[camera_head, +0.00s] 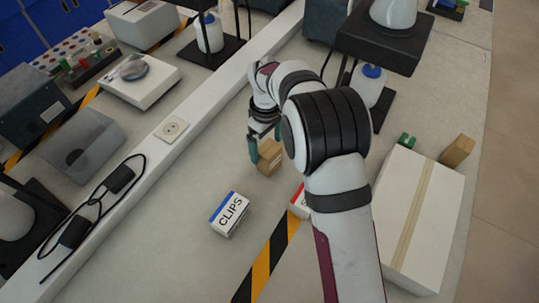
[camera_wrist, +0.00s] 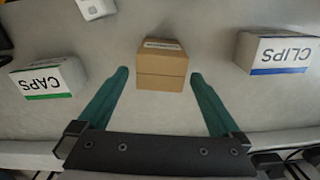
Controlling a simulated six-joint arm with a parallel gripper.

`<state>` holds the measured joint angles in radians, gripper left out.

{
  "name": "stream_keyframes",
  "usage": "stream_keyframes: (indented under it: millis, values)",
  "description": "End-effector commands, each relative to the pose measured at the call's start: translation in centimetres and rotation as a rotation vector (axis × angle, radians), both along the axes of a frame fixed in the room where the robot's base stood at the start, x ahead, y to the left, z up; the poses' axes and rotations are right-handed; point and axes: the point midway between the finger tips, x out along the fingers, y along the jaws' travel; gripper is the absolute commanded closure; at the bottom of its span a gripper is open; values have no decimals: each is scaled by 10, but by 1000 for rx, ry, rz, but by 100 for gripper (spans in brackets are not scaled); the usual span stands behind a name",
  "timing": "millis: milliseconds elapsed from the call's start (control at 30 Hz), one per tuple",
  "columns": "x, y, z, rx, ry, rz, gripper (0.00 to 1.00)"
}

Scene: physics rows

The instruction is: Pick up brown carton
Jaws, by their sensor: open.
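The brown carton (camera_head: 270,157) stands on the bench, left of my arm in the head view. In the wrist view, the carton (camera_wrist: 163,65) lies ahead, centred between the two teal fingers, with a pale label strip on its top edge. My gripper (camera_head: 262,143) is at the carton in the head view. In the wrist view, my gripper (camera_wrist: 159,74) is open, with a fingertip on either side of the carton and a visible gap to each. I cannot tell how far the fingers reach along its sides.
A white CLIPS box (camera_head: 230,214) with a blue stripe stands nearby. A CAPS box (camera_wrist: 48,79) with a green stripe is left in the wrist view. A large white box (camera_head: 420,215) and another brown box (camera_head: 457,150) are at right. A raised ledge (camera_head: 172,150) runs along the left.

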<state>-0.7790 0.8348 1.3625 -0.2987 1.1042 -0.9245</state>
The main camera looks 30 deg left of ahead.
Motion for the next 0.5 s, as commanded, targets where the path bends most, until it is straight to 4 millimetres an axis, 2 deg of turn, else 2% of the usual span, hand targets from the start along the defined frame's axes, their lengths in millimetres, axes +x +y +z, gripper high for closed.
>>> stream_keyframes:
  millis: [100, 200, 433, 500]
  values:
    - [-3, -9, -25, -3, 4, -1, 0]
    - [-2, -8, -39, -3, 2, -1, 0]
    - [-2, -7, -42, -1, -1, -1, 0]
    - [-2, -7, -42, -1, 0, -2, 11]
